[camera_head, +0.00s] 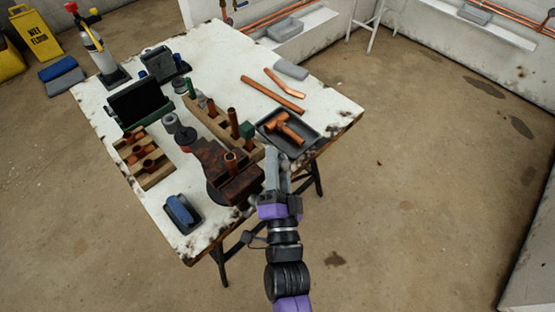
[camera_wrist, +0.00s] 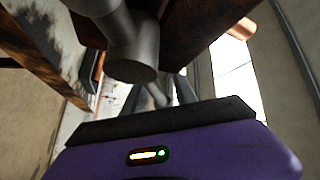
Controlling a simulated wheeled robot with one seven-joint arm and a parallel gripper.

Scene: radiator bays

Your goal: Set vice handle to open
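In the wrist view, a grey rounded metal bar with a thick end (camera_wrist: 132,50), likely part of the vice handle, hangs close in front of the gripper, beside the brown vice body (camera_wrist: 205,30). The handle's full length and angle are hidden. The finger gap is unclear, and no grip on the handle can be made out.
The white worktable (camera_head: 215,60) carries a dark tray with copper fittings (camera_head: 288,145) close to my gripper, wooden pipe racks (camera_head: 158,180), a blue-topped brush (camera_head: 182,212) and a green-black box (camera_head: 140,104). The floor to the right (camera_head: 420,200) is clear.

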